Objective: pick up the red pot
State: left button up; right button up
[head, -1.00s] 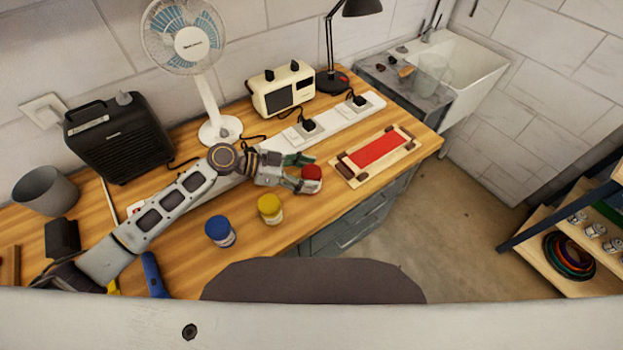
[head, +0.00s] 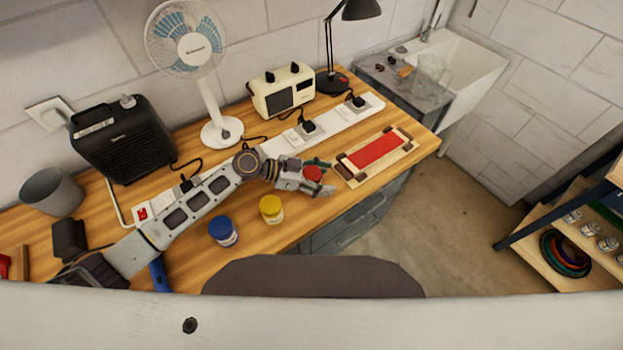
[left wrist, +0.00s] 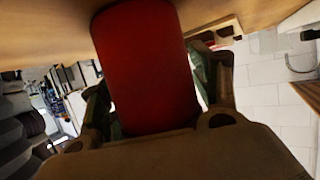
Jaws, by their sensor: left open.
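The red pot (head: 313,173) is at the front edge of the wooden bench, between the fingers of my left gripper (head: 318,177). In the left wrist view the red pot (left wrist: 147,65) fills the middle, with one finger of my left gripper (left wrist: 155,100) on each side of it. The gripper is open around the pot; whether a finger touches it I cannot tell. The lower part of the pot is hidden in the head view. My right gripper is not in view.
A yellow pot (head: 271,209) and a blue pot (head: 223,231) stand to the left along the front edge. A wooden frame with a red panel (head: 376,152) lies just to the right. A white power strip (head: 335,122), radio (head: 283,90) and fan (head: 222,131) are behind.

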pick_arm(q)
jog(key=shift+c, duration=0.5)
jog(key=c, duration=0.9)
jog(key=shift+r, duration=0.1)
notch_tip(320, 180, up, 10)
jog(key=b, duration=0.1)
jog(key=shift+b, duration=0.3)
dwell(0.3)
